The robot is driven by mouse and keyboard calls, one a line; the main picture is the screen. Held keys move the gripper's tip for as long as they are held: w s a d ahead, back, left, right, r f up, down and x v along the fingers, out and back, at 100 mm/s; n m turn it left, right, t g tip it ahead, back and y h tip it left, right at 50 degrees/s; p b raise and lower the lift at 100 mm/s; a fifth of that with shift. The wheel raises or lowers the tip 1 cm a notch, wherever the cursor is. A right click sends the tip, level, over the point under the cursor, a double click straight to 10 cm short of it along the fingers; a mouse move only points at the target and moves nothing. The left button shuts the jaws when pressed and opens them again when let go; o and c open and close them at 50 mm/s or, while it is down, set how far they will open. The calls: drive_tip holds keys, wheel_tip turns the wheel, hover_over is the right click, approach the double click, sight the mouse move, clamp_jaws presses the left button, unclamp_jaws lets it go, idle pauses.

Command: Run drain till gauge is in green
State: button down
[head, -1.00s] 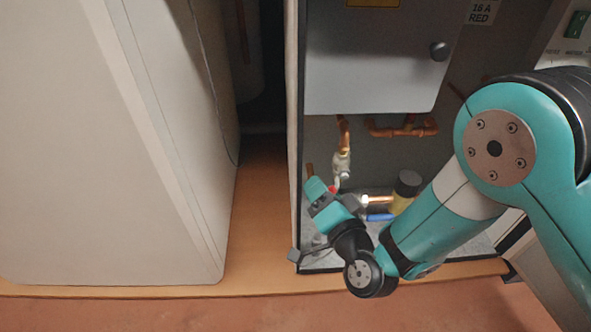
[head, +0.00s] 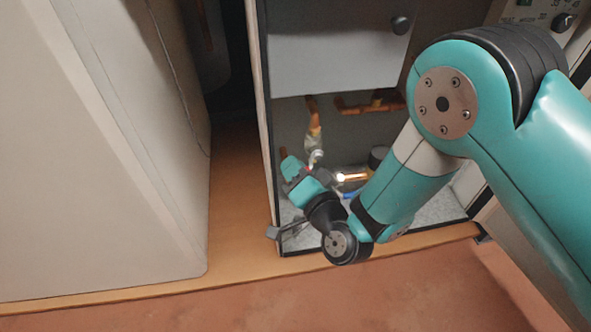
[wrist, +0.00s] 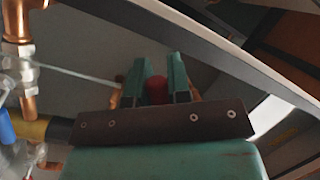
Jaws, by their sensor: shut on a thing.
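My gripper (head: 308,180) is inside the open lower part of the heat pump cabinet, beside a pale valve fitting under a copper pipe (head: 313,138). In the wrist view, my gripper's two green fingers (wrist: 156,88) are shut on a red knob (wrist: 157,90), which shows between them. In the head view the knob is mostly hidden by my gripper. A blue handle (wrist: 6,128) is at the left edge of the wrist view. I cannot make out a gauge dial or its green band in either view.
A grey box (head: 340,55) hangs above the pipes. The cabinet's left side wall (head: 264,130) is close to my gripper. A dark-capped part (head: 378,156) stands right of the fitting. A large pale unit (head: 100,180) stands left, across a narrow gap. The reddish floor (head: 330,305) in front is clear.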

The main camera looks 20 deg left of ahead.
drive_tip(key=shift+s+a+r+m+t+y+b, duration=0.15)
drive_tip(key=shift+r+m+t+b, duration=0.3)
drive_tip(key=shift+m+b, duration=0.65)
drive_tip(key=shift+a+r+m+t+y+b, duration=0.15)
drive_tip(key=shift+r+m+b, duration=0.55)
drive_tip(key=shift+m, duration=0.75)
drive_tip(key=shift+s+a+r+m+t+y+b, duration=0.15)
drive_tip(key=shift+r+m+t+b, duration=0.25)
drive_tip(key=shift+m+b, duration=0.7)
drive_tip(key=shift+r+m, duration=0.1)
drive_tip(key=shift+m, duration=0.15)
drive_tip(key=c, duration=1.1)
unclamp_jaws()
